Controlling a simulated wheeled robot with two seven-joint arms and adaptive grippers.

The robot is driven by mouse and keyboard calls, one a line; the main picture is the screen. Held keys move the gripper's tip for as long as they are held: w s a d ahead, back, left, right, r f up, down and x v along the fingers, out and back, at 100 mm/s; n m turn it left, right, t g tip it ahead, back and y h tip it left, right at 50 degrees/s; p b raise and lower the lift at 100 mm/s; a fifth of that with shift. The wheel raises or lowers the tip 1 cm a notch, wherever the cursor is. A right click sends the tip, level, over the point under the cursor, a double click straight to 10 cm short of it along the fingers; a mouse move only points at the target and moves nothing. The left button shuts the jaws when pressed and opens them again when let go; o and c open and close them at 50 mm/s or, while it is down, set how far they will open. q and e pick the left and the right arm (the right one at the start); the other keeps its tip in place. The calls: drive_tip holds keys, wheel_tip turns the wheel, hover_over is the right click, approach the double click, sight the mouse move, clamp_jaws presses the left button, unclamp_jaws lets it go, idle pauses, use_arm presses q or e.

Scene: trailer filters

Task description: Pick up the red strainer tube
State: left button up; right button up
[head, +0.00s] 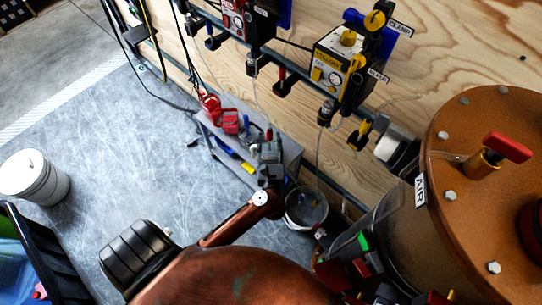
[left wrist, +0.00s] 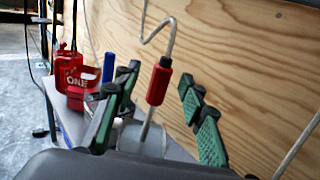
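The red strainer tube (left wrist: 159,82) hangs nearly upright in the left wrist view. Clear hose runs up from its top, and a thin metal stem runs down toward a pale, see-through cup (left wrist: 142,139). My left gripper (left wrist: 158,118) is open, with one green-padded finger on each side of the tube and visible gaps between. In the head view my left gripper (head: 270,160) is over the right end of the low grey shelf (head: 234,165). There the tube is only a small red spot (head: 269,135). My right gripper cannot be made out.
A red container (left wrist: 68,72) and red bin (left wrist: 82,98) stand left of the gripper, with a blue item (left wrist: 108,68) nearer. The plywood wall (head: 310,150) is close behind the shelf. A bucket (head: 306,209) stands right of the shelf. Open floor (head: 110,150) lies left.

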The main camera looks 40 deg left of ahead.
sight(270, 135)
use_arm(q)
drive_tip(key=x, duration=0.2)
drive_tip(key=shift+w+f+b, duration=0.2)
drive_tip(key=shift+w+b, duration=0.1)
drive_tip(key=shift+w+a+r, duration=0.1)
drive_tip(key=shift+w+a, duration=0.3)
use_arm(e)
drive_tip(key=shift+w+a+r, duration=0.2)
drive_tip(key=shift+w+r, duration=0.25)
drive_tip(key=shift+r, duration=0.15)
drive_tip(key=shift+w+a+r, duration=0.15)
drive_tip(key=shift+w+r, duration=0.3)
drive_tip(key=shift+r, duration=0.1)
use_arm(q)
drive_tip(key=shift+c, duration=0.4)
clamp_jaws()
